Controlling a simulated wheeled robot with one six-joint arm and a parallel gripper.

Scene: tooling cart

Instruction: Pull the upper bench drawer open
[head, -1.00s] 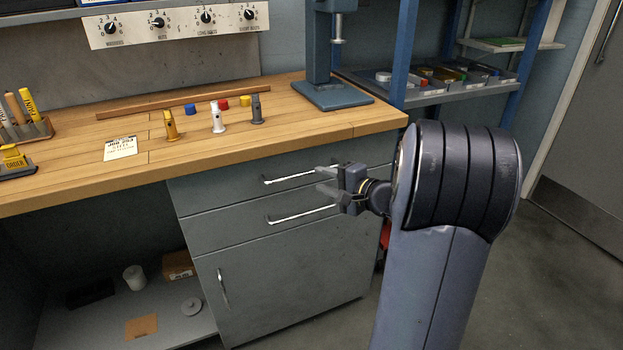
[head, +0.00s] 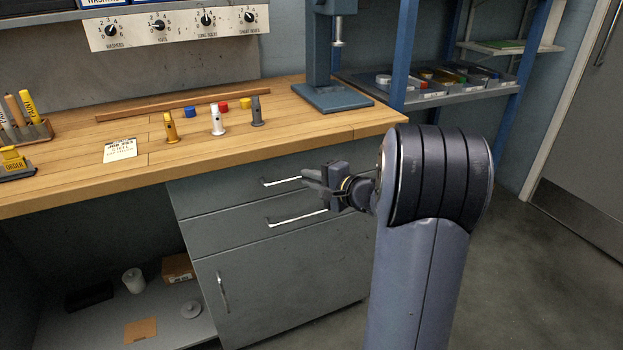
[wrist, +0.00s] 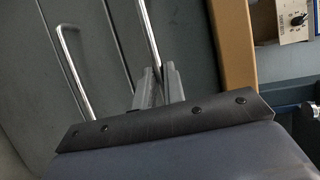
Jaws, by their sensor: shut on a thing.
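The upper bench drawer (head: 228,192) is a grey front just under the wooden bench top, and it looks flush with the cabinet. Its bright bar handle (head: 280,182) runs across it, with the right end hidden by my gripper. My gripper (head: 308,180) is at the right part of this handle. In the wrist view the upper handle (wrist: 149,40) runs down between the two fingertips of my gripper (wrist: 158,78), which is shut on it. The lower drawer (head: 220,230) is shut, with its own handle (head: 297,217); that handle (wrist: 72,70) stands apart from the fingers in the wrist view.
The bench top (head: 75,175) holds orange, white and grey upright pieces, coloured blocks and a card. A cabinet door (head: 290,275) is below the drawers, beside an open bay with a low shelf (head: 180,335). Open floor (head: 540,280) lies at the right.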

